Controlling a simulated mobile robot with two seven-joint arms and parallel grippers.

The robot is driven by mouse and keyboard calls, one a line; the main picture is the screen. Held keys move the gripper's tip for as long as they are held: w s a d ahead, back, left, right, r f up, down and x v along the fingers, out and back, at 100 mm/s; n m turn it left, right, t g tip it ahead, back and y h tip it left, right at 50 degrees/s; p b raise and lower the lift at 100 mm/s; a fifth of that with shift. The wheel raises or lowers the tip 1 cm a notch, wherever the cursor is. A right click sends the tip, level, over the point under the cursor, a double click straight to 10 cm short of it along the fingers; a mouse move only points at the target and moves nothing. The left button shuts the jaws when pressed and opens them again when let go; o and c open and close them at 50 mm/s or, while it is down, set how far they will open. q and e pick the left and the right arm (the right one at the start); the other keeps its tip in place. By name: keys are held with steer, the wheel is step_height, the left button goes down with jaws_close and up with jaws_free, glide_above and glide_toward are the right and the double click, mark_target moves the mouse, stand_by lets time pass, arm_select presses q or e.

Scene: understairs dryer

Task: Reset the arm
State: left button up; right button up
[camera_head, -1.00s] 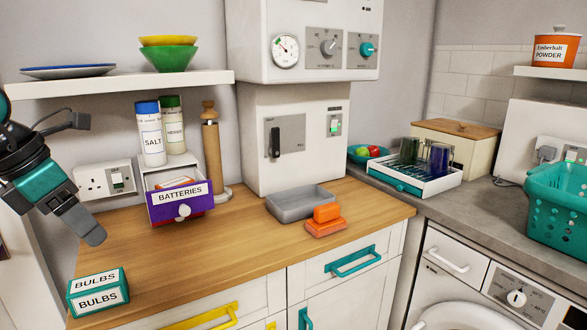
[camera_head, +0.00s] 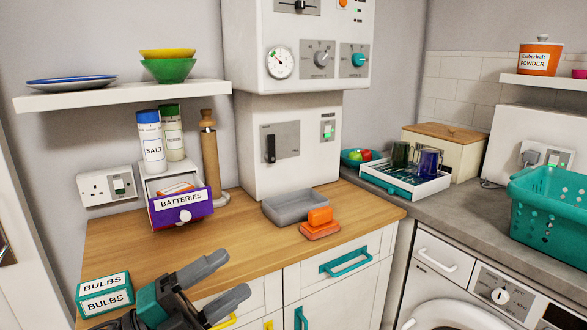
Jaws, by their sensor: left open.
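My left gripper (camera_head: 222,283) is at the bottom of the view, in front of the wooden worktop's front edge. Its two dark grey fingers are spread apart and point to the right, with nothing between them. The teal part of the gripper is just right of the bulbs box (camera_head: 105,294), and I cannot tell whether they touch. My right arm and gripper are not in view.
On the wooden worktop (camera_head: 240,235) stand a batteries drawer box (camera_head: 181,203), a grey tray (camera_head: 298,206) and an orange object (camera_head: 320,224). A shelf (camera_head: 125,95) hangs above. A teal basket (camera_head: 552,213) stands at the right. The middle of the worktop is clear.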

arm_select(q)
steer(key=a+f+n+t+y, duration=0.4)
steer(key=f+n+t+y, duration=0.35)
steer(key=n, duration=0.55)
steer(key=s+a+f+n+g+y+p, duration=0.1)
steer(key=s+f+n+g+y, duration=0.3)
steer(key=f, duration=0.7)
steer(key=s+a+f+n+g+y, duration=0.2)
steer(key=s+f+n+y, duration=0.3)
steer(key=s+f+n, duration=0.4)
steer(key=shift+s+a+f+g+p, duration=0.15)
steer(key=shift+s+f+g+p, duration=0.35)
steer(key=shift+f+g, duration=0.35)
steer(key=shift+y, duration=0.25)
steer(key=shift+c, duration=0.3)
